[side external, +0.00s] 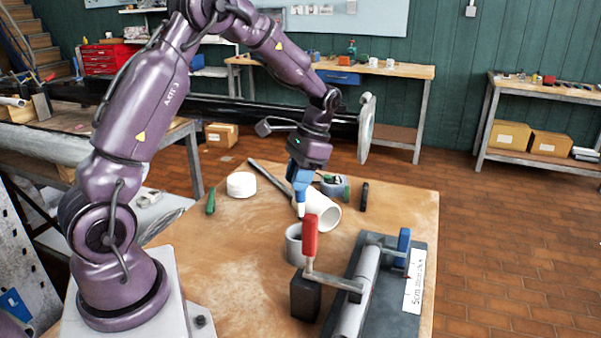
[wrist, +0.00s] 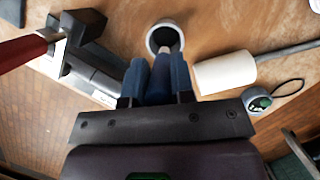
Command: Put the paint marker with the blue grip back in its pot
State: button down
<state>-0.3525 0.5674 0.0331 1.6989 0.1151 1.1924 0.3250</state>
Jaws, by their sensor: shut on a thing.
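My gripper (side external: 299,184) is shut on the paint marker with the blue grip (side external: 301,208), which points down with its pale end lowest. In the wrist view the marker (wrist: 159,82) sits between the two blue fingers of my gripper (wrist: 157,70). The pot (side external: 293,246) is a grey round cup standing upright on the bench, partly hidden by the red-handled clamp. In the side view the marker's lower end is above the pot. In the wrist view it overlaps the near part of the opening of the pot (wrist: 152,41); whether it is inside the rim is unclear.
A white cylinder (side external: 323,208) lies right behind the pot. A white round tub (side external: 241,185) and green-handled tool (side external: 210,201) are left. The bench's front left is clear.

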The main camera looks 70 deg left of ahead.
aim_at(299, 201)
jog(key=shift+f, duration=3.45)
jog(key=c, duration=0.9)
grip_release()
jog(key=v, duration=1.3)
jog(key=s+d+r+t, duration=0.3)
jog(key=s+d, duration=0.2)
jog(key=s, duration=0.1)
jog(key=s+d+r+t, duration=0.3)
jog(key=s+d, duration=0.2)
jog(key=s, duration=0.1)
jog(key=s+d+r+t, duration=0.3)
jog(key=s+d+r, duration=0.1)
jog(key=s+d, duration=0.2)
jog(key=shift+s, duration=0.55)
